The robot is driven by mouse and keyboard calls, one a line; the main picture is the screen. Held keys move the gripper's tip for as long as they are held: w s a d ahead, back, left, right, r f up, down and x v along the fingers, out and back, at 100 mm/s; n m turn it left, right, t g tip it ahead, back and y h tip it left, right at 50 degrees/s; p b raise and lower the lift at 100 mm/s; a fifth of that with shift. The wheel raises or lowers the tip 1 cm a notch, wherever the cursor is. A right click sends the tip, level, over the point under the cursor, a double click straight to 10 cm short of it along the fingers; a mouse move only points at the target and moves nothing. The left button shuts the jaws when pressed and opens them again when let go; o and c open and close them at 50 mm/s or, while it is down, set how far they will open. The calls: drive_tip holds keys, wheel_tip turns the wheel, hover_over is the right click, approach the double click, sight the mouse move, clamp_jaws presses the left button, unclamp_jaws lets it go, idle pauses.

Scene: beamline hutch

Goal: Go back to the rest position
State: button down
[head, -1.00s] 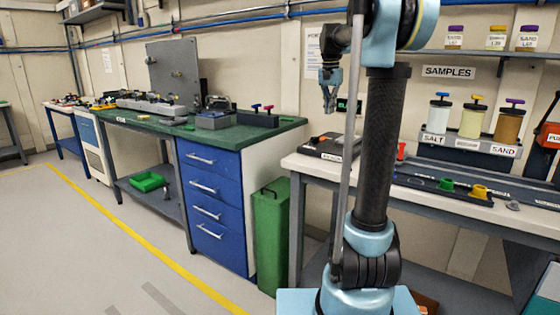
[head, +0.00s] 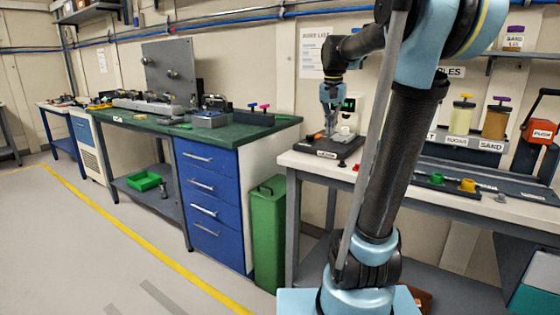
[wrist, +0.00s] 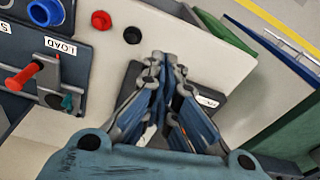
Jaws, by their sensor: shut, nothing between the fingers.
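My gripper (head: 331,132) is in front of the wall, over the left end of the white bench (head: 306,161) in the head view. It points down and its fingertips appear close to a black-based instrument (head: 345,148); I cannot tell whether they touch it. In the wrist view my gripper (wrist: 167,58) has its fingers together with nothing between them. Part of the instrument's dark base (wrist: 208,98) shows behind the fingers, which hide much of it. My arm rises from its base and leans right, hiding part of the bench and the samples sign.
Jars marked sugar (head: 462,117) and sand (head: 495,120) stand at the back of the bench, with a red push unit (head: 541,129) farther right. A green bin (head: 269,235) stands left of the bench, beside blue drawers (head: 212,204). The floor at left is clear.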

drive_tip(key=s+f+n+t, duration=0.1)
drive_tip(key=s+f+n, duration=0.4)
drive_tip(key=s+f, duration=2)
drive_tip(key=shift+s+d+f, duration=0.25)
drive_tip(key=shift+s+d, duration=0.05)
drive_tip(key=shift+s, duration=0.6)
drive_tip(key=shift+w+f, duration=0.2)
drive_tip(key=shift+w, duration=0.25)
